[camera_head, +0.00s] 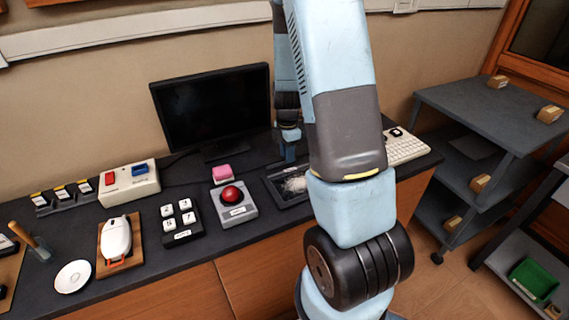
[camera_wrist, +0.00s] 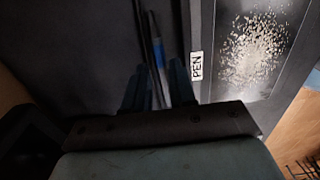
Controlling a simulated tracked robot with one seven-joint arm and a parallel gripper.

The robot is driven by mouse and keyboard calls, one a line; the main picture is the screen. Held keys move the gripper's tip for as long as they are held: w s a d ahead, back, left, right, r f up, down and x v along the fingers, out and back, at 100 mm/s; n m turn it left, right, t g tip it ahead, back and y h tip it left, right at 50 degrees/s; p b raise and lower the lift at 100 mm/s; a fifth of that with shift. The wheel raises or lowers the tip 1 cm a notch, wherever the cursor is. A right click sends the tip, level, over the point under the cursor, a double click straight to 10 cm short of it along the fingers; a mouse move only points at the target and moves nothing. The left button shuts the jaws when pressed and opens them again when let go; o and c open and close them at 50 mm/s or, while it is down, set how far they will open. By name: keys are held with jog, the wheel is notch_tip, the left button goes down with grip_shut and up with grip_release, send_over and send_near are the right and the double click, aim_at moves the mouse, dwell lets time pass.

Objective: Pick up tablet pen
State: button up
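The tablet (camera_head: 270,182) lies on the dark counter, partly hidden behind my arm in the head view. In the wrist view the tablet (camera_wrist: 208,75) carries a label reading PEN and a pale speckled patch. A thin dark pen with a bluish part (camera_wrist: 157,55) lies along the tablet's left side. My gripper (camera_wrist: 157,85) is open over the pen's near end, one finger on each side with gaps between. In the head view my gripper (camera_head: 289,152) points down beside the tablet; its fingertips are hard to make out.
A monitor (camera_head: 212,108) stands behind and left. A red button box (camera_head: 233,202) and a block of white keys (camera_head: 181,222) sit left of the tablet. A white keyboard (camera_head: 404,148) lies to the right. A grey shelf cart (camera_head: 480,105) stands beyond the counter.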

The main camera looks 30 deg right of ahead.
jog(key=shift+f, duration=0.85)
jog(key=shift+c, duration=0.4)
grip_shut()
jog(key=shift+r, duration=0.1)
